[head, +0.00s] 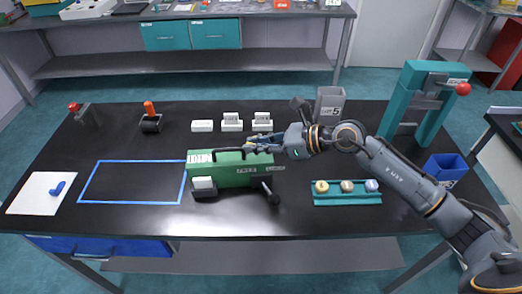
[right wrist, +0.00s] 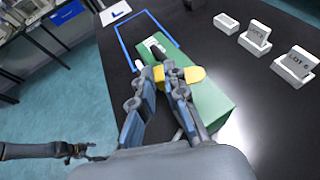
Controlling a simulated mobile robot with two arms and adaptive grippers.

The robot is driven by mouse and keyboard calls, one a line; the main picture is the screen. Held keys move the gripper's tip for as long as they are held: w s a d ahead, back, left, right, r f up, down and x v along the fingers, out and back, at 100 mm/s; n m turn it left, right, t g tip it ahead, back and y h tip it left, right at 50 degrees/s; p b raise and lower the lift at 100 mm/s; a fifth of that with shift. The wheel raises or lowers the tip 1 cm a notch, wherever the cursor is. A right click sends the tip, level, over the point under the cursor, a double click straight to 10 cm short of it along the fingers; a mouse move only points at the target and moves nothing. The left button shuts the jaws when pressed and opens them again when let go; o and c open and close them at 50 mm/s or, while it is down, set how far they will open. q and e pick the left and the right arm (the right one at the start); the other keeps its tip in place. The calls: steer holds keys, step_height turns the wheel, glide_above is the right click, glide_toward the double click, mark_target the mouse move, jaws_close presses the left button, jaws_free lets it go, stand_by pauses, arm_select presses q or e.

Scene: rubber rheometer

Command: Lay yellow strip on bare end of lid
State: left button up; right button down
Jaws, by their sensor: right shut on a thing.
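A green box-shaped machine (head: 240,173) with a long lid stands at the middle of the table. The lid also shows in the right wrist view (right wrist: 210,106). My right gripper (head: 252,145) is over the lid, its fingers pointing left in the head view. It is shut on a yellow strip (right wrist: 195,75), which sticks out on both sides of the fingers in the right wrist view. I cannot tell whether the strip touches the lid. A dark arm end, probably my left gripper (right wrist: 85,150), shows over the floor at the wrist view's lower left; its fingers are unclear.
Several white blocks (head: 202,126) stand behind the machine. A teal tray (head: 347,199) with three round pieces lies to the right. The blue-taped rectangle (head: 132,161) at left is empty.

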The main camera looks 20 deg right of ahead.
mark_target(246, 155)
steer(key=shift+w+d+f, duration=0.35)
steer(key=shift+f, duration=0.25)
steer(key=shift+w+d+f, duration=0.3)
steer(key=shift+w+f, duration=0.05)
steer(key=shift+f, duration=0.2)
step_height(246, 155, down, 3)
steer(key=shift+f+p, duration=0.15)
steer(key=shift+p, duration=0.65)
steer(key=shift+f, duration=0.1)
steer(key=shift+f+b, duration=0.15)
steer(key=shift+b, duration=0.15)
steer(key=c, duration=1.4)
jaws_free()
